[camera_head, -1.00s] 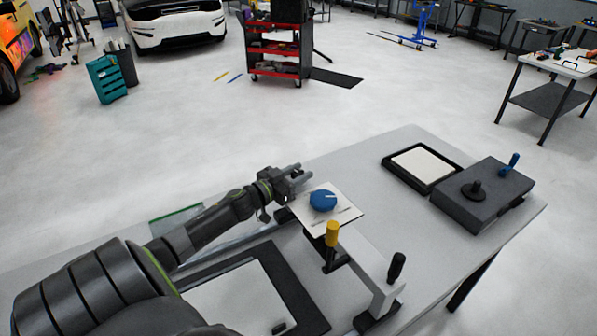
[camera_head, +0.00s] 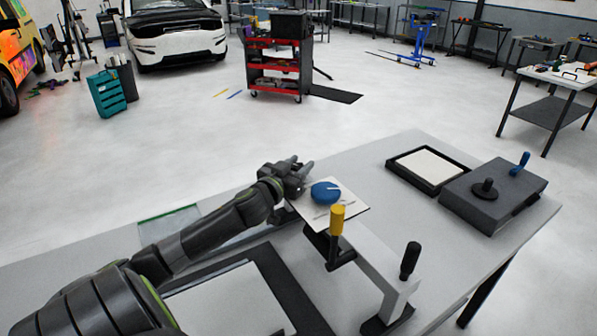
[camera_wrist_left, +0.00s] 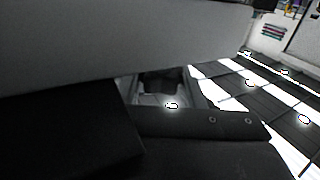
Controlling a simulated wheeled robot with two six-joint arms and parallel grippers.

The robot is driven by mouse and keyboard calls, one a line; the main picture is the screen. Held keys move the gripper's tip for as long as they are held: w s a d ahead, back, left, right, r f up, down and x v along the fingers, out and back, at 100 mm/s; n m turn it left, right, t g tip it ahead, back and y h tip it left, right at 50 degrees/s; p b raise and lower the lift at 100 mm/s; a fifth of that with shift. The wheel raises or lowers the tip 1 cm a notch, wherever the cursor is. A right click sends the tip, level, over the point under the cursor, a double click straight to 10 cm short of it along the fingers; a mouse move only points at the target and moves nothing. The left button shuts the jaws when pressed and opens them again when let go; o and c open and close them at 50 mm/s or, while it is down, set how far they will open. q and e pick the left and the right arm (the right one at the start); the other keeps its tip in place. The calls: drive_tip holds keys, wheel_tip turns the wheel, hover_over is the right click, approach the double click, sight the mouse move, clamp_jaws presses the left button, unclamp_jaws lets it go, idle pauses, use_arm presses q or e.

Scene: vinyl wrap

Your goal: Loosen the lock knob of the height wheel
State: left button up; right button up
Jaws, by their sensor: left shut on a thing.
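The blue height wheel (camera_head: 326,192), with a white mark, sits on a pale tilted panel (camera_head: 349,217) on the workbench. My left gripper (camera_head: 304,168) is at the panel's upper left edge, just left of and behind the wheel. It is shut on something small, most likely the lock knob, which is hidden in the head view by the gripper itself. In the left wrist view a large grey surface and dark gripper parts fill most of the picture, and the knob cannot be made out. My right gripper is not in view.
A yellow-handled lever (camera_head: 337,219) and a black-handled lever (camera_head: 410,261) stand in front of the panel. A dark control box (camera_head: 493,197) and a black-rimmed tray (camera_head: 393,166) lie at the right.

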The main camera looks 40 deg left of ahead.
use_arm(q)
drive_tip(key=shift+s+f+n+g+y, duration=0.2)
drive_tip(key=shift+f+n+g+y, duration=0.15)
drive_tip(key=shift+n+y, duration=0.2)
idle(0.4)
drive_tip(key=o, duration=0.9)
drive_tip(key=shift+o, duration=0.2)
drive_tip(key=shift+w+r, duration=0.1)
drive_tip(key=shift+r, duration=0.05)
drive_tip(key=shift+s+d, duration=0.1)
drive_tip(key=shift+s, duration=0.3)
drive_tip(key=b+v, duration=0.1)
drive_tip(key=v, duration=1.5)
drive_tip(key=shift+s+f, duration=0.25)
drive_tip(key=shift+s, duration=0.05)
drive_tip(key=shift+o, duration=0.3)
